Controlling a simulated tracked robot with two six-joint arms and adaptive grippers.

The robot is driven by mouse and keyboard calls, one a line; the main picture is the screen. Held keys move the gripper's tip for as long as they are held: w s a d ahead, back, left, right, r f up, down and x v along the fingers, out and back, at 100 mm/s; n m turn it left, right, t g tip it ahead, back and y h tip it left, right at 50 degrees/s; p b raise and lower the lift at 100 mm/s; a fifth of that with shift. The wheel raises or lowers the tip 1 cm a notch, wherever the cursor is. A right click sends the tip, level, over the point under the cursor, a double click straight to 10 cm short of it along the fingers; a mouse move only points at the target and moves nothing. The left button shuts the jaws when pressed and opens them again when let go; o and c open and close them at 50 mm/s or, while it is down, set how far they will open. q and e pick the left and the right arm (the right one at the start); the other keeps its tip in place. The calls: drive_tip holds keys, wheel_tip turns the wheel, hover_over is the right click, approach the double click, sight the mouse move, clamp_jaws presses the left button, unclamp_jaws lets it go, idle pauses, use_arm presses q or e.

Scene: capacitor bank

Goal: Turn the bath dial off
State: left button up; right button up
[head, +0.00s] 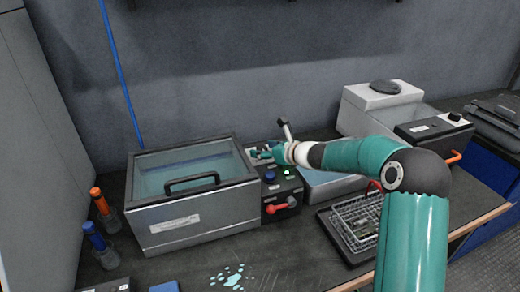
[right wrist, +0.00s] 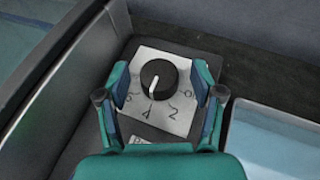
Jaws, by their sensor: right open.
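The bath dial (right wrist: 159,76) is a round black knob with a white pointer line on a light plate. My right gripper (right wrist: 160,88) is open, one finger on each side of the dial, with visible gaps. In the head view the right gripper (head: 262,153) is over the back of the control box (head: 285,190) beside the bath (head: 190,190), and it hides the dial. My left gripper is out of view.
The control box also has a blue button (head: 270,176), a small green light (head: 287,172) and a red lever (head: 283,207). A wire basket (head: 358,222) stands to the right. Two bottles (head: 103,211) stand left of the bath. A wet patch (head: 228,276) lies in front.

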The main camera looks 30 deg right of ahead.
drive_tip(key=shift+w+a+f, duration=0.15)
drive_tip(key=shift+w+f, duration=0.1)
drive_tip(key=shift+w, duration=0.4)
drive_tip(key=c, duration=1.2)
drive_tip(key=shift+o, duration=0.3)
drive_tip(key=shift+r+p, duration=0.15)
drive_tip(key=shift+p, duration=0.35)
